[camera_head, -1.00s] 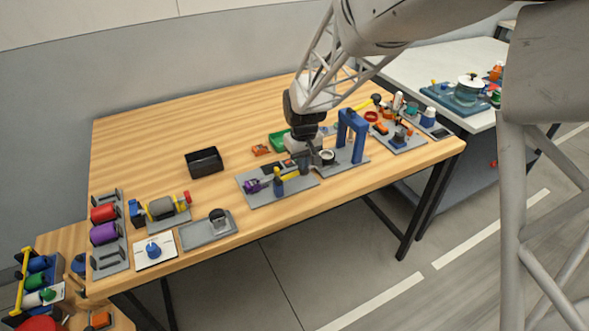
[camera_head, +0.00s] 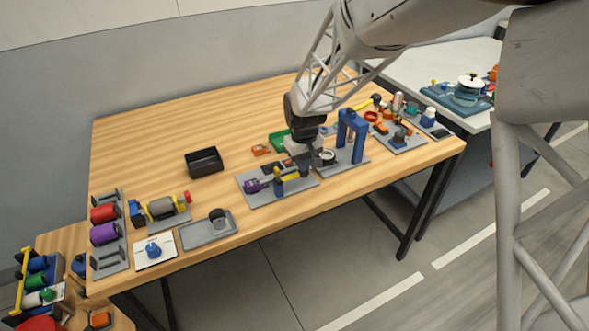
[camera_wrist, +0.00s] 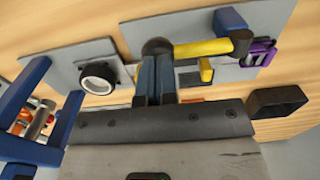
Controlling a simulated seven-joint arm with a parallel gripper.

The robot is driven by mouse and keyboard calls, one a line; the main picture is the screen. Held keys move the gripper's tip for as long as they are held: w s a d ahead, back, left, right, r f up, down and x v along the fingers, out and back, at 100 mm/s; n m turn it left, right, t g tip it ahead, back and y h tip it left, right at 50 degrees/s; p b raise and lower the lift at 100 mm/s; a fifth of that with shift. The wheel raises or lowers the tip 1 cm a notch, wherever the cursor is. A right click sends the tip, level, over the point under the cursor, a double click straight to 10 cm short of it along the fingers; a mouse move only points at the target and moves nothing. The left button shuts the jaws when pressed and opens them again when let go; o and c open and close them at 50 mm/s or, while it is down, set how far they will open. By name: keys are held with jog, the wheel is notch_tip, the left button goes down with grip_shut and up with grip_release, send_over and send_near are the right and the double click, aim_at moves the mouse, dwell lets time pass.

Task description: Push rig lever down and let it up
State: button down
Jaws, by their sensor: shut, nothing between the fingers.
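The rig is a grey plate (camera_head: 262,200) with a blue post and a yellow lever (camera_head: 288,176) near the front of the wooden table. In the wrist view the yellow lever (camera_wrist: 205,47) runs from the blue post at the right to a dark round knob (camera_wrist: 157,47) at its free end. My gripper (camera_wrist: 155,78) is shut and empty, its fingertips at the dark knob; whether they press on it I cannot tell. In the head view my gripper (camera_head: 304,160) is over the lever's free end, its tips partly hidden.
A purple clamp-like part (camera_head: 254,186) sits at the rig's left. A blue arch frame (camera_head: 351,136) and a white ring (camera_head: 326,157) stand close on the right. A black bin (camera_head: 205,162) is behind left. The table's back left is clear.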

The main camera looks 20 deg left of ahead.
jog(key=shift+f, duration=1.05)
dwell(1.3)
jog(key=shift+r, duration=0.1)
dwell(0.5)
notch_tip(320, 180, up, 10)
dwell(1.8)
jog(key=shift+d, duration=0.15)
dwell(0.3)
